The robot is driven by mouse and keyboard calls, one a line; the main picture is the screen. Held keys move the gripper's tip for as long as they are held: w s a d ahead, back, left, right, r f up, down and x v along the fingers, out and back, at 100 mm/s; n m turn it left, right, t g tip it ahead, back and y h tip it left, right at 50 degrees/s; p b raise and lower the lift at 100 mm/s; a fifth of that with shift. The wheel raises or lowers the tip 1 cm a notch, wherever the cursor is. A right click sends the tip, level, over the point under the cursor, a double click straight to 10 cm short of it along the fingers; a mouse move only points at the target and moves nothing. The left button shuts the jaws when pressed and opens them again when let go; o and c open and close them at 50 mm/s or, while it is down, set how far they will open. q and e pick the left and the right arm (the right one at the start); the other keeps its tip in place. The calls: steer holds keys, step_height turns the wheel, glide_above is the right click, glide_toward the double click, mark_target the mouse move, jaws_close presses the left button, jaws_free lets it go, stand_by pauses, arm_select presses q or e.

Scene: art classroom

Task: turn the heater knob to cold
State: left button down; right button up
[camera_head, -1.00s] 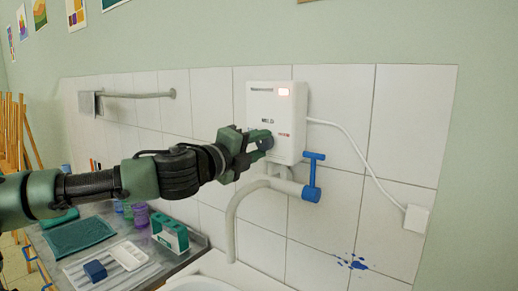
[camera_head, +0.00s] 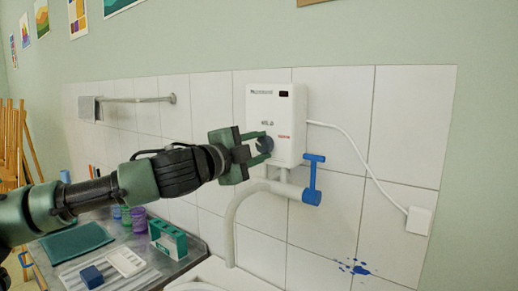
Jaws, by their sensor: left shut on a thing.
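The white heater (camera_head: 279,112) is mounted on the tiled wall in the middle of the head view. Its small display (camera_head: 284,94) at the top right is dark. The knob's pointer is too small to read. My right gripper is not in view.
A grey pipe and a blue tap handle (camera_head: 314,180) sit just below the heater. A white cord runs to a wall box (camera_head: 418,220) at right. A green-and-white box (camera_head: 168,238) and a tray (camera_head: 112,270) lie on the counter at lower left.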

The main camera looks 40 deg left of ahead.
arm_select(q)
steer(key=shift+f, duration=0.1)
steer(key=c, duration=0.9)
jaws_free()
steer(key=shift+s, duration=0.15)
steer(key=shift+s+b, duration=0.25)
steer(key=shift+b, duration=0.05)
steer(key=s, duration=0.2)
steer(key=s+b, duration=0.1)
steer(key=s, duration=0.1)
steer(key=s+b, duration=0.1)
steer(key=s, duration=0.1)
steer(key=shift+d, duration=0.3)
steer(key=shift+s+d, duration=0.1)
steer(key=shift+s, duration=0.45)
